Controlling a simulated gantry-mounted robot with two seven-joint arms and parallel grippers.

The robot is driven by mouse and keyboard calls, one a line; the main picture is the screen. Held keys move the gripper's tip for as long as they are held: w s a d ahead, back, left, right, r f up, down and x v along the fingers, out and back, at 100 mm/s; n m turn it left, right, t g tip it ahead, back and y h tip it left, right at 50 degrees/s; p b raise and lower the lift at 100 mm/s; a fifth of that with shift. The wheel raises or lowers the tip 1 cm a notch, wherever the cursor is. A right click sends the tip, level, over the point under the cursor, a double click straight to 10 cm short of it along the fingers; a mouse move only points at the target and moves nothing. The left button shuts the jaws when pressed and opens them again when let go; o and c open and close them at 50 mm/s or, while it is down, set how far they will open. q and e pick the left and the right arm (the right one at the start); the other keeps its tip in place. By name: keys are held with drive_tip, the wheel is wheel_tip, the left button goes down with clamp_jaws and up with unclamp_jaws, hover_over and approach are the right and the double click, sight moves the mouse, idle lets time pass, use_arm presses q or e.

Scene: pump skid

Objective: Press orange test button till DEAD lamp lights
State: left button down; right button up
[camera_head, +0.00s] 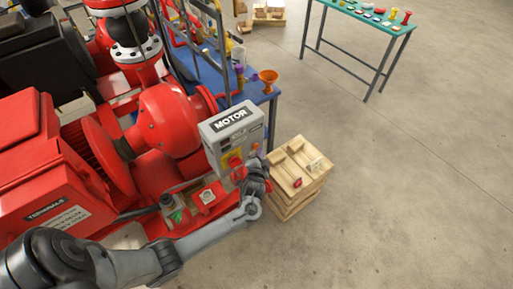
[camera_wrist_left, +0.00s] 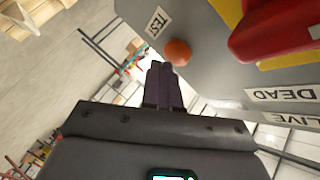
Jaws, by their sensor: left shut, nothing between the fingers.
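The grey control box labelled MOTOR (camera_head: 231,131) stands by the red pump set in the head view. In the left wrist view the orange button (camera_wrist_left: 178,52) sits beside a TEST label (camera_wrist_left: 157,22). My left gripper (camera_wrist_left: 162,70) is shut and empty, its fingertips right by the button; I cannot tell whether they touch it. In the head view my left gripper (camera_head: 257,168) is at the box's lower right edge. The DEAD label (camera_wrist_left: 285,93) and LIVE label (camera_wrist_left: 297,119) show upside down; whether a lamp is lit cannot be seen.
A red switch handle (camera_wrist_left: 275,28) on a yellow plate projects from the box near the gripper. A wooden crate stack (camera_head: 299,173) stands right of the box. A blue table (camera_head: 215,72) is behind it, a green-topped table (camera_head: 362,14) farther off. The floor at right is clear.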

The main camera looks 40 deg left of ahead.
use_arm(q)
drive_tip(key=shift+w+a, duration=0.1)
drive_tip(key=shift+a, duration=0.4)
idle(0.6)
drive_tip(key=shift+d, duration=0.15)
drive_tip(key=shift+s+d+p, duration=0.2)
drive_tip(key=shift+d+p, duration=0.25)
drive_tip(key=shift+d, duration=0.25)
drive_tip(key=shift+d, duration=0.1)
drive_tip(key=shift+s+d+p, duration=0.2)
drive_tip(key=shift+d+p, duration=0.1)
drive_tip(key=shift+d, duration=0.9)
drive_tip(key=shift+s+d+p, duration=0.15)
drive_tip(key=shift+d+p, duration=0.15)
drive_tip(key=shift+d, duration=0.9)
